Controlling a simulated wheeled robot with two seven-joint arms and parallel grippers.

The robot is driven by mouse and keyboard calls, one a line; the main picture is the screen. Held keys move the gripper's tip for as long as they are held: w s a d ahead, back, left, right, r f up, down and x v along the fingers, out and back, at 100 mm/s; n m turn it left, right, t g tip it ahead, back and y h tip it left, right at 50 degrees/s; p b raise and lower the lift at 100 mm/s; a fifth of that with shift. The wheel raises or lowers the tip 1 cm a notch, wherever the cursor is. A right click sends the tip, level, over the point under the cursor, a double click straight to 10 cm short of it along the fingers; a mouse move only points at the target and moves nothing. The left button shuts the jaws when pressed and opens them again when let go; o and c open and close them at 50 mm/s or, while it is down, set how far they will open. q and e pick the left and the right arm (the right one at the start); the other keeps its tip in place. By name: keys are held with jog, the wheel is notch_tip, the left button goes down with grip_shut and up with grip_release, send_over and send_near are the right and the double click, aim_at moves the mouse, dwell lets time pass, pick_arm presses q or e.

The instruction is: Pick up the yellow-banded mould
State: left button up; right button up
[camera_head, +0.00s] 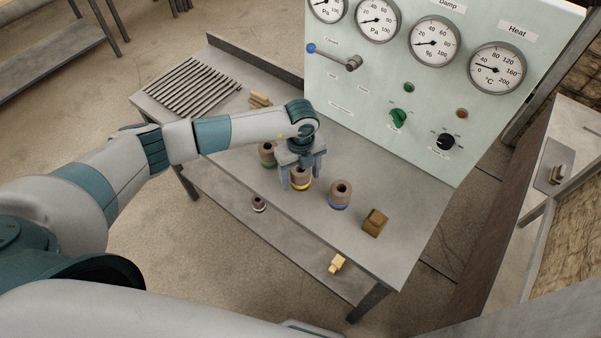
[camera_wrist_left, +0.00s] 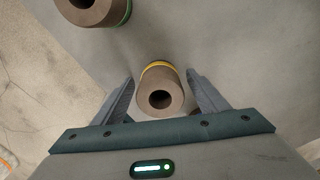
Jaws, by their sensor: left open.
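The yellow-banded mould (camera_head: 300,180) is a brown cylinder with a hole in its top and a yellow band near its base. It stands upright on the grey table (camera_head: 400,195). My left gripper (camera_head: 302,178) is open and points down over it, with one finger on each side. In the left wrist view the mould (camera_wrist_left: 160,92) sits between the two open fingers of the left gripper (camera_wrist_left: 162,95), with a visible gap on the right side. The gripper hides part of the mould's top in the head view. My right gripper is not in view.
A green-banded mould (camera_head: 267,155) stands just left, also in the left wrist view (camera_wrist_left: 95,10). A blue-banded mould (camera_head: 340,195) stands right, then a wooden block (camera_head: 375,222). A panel with gauges (camera_head: 420,100) rises behind. A slatted rack (camera_head: 193,85) lies at far left.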

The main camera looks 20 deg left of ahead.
pick_arm(q)
jog(key=shift+f, duration=0.25)
jog(key=c, duration=1.3)
jog(key=shift+r, duration=0.1)
jog(key=shift+w+r+b, duration=0.1)
jog(key=shift+r+b, duration=0.35)
jog(key=shift+b, duration=0.05)
jog(key=r, duration=0.1)
jog(key=r+b, duration=0.2)
jog(key=shift+s+d+r, duration=0.1)
jog(key=shift+s+d, duration=0.2)
jog(key=shift+d, duration=0.1)
jog(key=shift+s+d+r+b, duration=0.6)
jog(key=shift+s+d+r, duration=0.55)
jog(key=shift+d, duration=0.25)
jog(key=shift+s+d+r+b, duration=0.65)
jog(key=shift+s+d+r, duration=0.45)
jog(key=shift+d, duration=0.25)
jog(key=shift+s+d+r+b, duration=0.6)
jog(key=shift+s+d+r, duration=0.55)
jog(key=shift+d, duration=0.25)
